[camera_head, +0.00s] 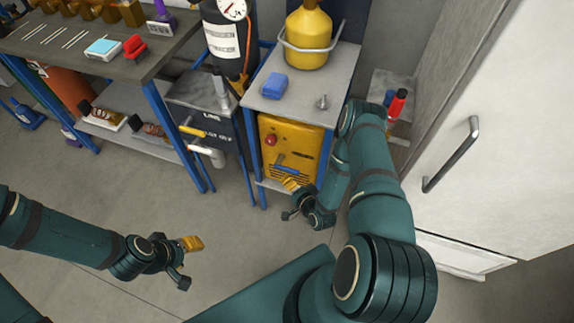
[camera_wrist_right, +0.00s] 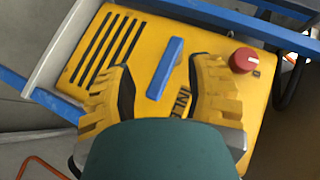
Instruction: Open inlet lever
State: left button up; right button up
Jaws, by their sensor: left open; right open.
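The inlet lever is a blue bar (camera_wrist_right: 166,68) on the front of a yellow box (camera_wrist_right: 190,42), tilted in the right wrist view beside the partly hidden lettering "INL". In the head view the lever (camera_head: 286,170) shows low on the yellow box (camera_head: 290,138). My right gripper (camera_wrist_right: 163,92) is open and empty. Its two yellow-padded fingers appear on either side of the lever's lower end; I cannot tell how far they are from it. My left gripper (camera_head: 188,262) is open and empty over the floor, away from the box.
A red button (camera_wrist_right: 243,60) sits beside the lever. Blue frame bars (camera_head: 257,165) border the yellow box. A black unit with a yellow handle (camera_head: 192,131) stands to its left. A white cabinet door (camera_head: 490,150) is at right. The floor (camera_head: 100,210) at left is clear.

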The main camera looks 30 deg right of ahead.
aim_at(294, 173)
jog(key=s+d+f+m+t+h, duration=0.2)
jog(key=s+d+m+t, duration=0.15)
jog(key=s+m, duration=0.2)
jog(key=shift+t, duration=0.45)
jog(key=w, duration=0.4)
jog(key=w+b, duration=0.1)
jog(key=w, duration=0.3)
jog(key=w+b, duration=0.1)
jog(key=w, duration=0.4)
jog(key=shift+d+r, duration=0.25)
jog(key=shift+d, duration=0.15)
jog(key=shift+n, duration=0.25)
grip_shut()
